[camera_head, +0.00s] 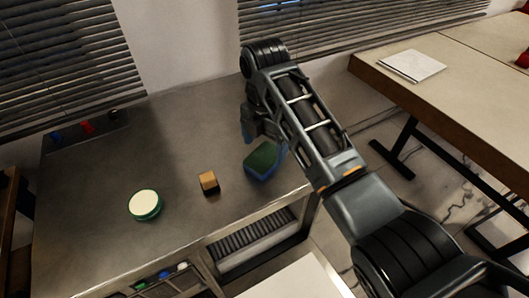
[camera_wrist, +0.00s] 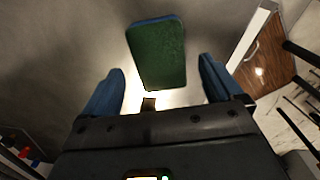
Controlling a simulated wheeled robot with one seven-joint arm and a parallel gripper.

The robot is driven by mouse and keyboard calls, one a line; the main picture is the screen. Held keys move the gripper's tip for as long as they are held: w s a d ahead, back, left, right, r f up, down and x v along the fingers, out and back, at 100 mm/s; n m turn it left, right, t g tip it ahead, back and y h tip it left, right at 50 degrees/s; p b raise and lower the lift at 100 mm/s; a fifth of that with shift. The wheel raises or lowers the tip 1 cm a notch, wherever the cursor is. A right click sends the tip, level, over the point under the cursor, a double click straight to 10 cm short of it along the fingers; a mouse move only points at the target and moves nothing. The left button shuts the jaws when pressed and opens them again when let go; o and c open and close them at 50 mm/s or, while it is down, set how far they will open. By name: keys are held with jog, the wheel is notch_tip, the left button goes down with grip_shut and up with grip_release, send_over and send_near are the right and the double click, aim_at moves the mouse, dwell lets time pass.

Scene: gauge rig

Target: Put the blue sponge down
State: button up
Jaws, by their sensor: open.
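The blue sponge (camera_head: 264,160), with a dark green top face, lies on the grey metal bench near its front right edge. In the wrist view the sponge (camera_wrist: 157,54) shows its green face, with a thin blue edge at the far end. My gripper (camera_wrist: 162,75) is open, with one blue finger on each side and a gap between each finger and the sponge. In the head view my gripper (camera_head: 258,131) is over the bench beside the sponge, and its fingers are partly hidden by my arm.
A small wooden block (camera_head: 208,182) and a round green container with a white top (camera_head: 145,205) stand left of the sponge on the metal bench (camera_head: 100,235). Small blue and red items (camera_head: 87,127) are at the bench's back left. A wooden table (camera_head: 470,95) with a white pad is at right.

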aim_at(264, 156)
notch_tip(264, 156, up, 8)
jog(key=p, duration=0.1)
jog(key=shift+r+p, duration=0.15)
jog(key=shift+p, duration=0.2)
jog(key=shift+s, duration=0.1)
